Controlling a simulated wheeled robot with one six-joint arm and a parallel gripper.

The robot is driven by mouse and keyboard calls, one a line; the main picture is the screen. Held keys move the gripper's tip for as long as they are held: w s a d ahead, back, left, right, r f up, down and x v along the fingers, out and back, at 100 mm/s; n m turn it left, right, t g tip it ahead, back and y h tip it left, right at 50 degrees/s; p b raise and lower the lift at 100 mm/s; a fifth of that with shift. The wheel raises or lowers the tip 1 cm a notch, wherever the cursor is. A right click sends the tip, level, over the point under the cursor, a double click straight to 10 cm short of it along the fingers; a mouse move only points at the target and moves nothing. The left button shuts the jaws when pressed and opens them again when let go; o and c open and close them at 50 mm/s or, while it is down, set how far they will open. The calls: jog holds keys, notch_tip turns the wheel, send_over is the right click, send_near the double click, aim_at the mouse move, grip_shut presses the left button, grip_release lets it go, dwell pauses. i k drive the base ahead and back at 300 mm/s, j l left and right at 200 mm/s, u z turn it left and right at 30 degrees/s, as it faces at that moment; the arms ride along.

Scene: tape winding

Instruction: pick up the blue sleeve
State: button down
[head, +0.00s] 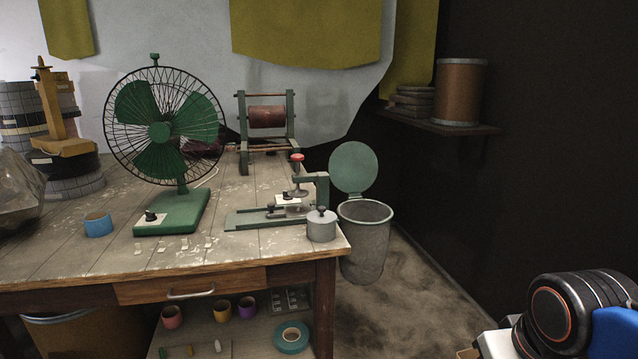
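The blue sleeve (98,224) is a short, hollow blue cylinder with a tan inside. It stands upright on the left part of the worn wooden table (60,262), left of the green fan's base. Nothing touches it and its whole near side shows. My gripper is not in view. Only a dark, round joint and a blue part of what looks like my own arm show at the lower right, far from the sleeve.
A green caged fan (160,132) stands right of the sleeve. A glassy lump (18,190) lies at the table's left edge. A grey press (300,200) and a lidded pot (321,226) are near the right corner. Bare tabletop lies in front of the sleeve.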

aim_at(98, 223)
jog(key=k+u, duration=0.15)
jog(key=u, duration=1.3)
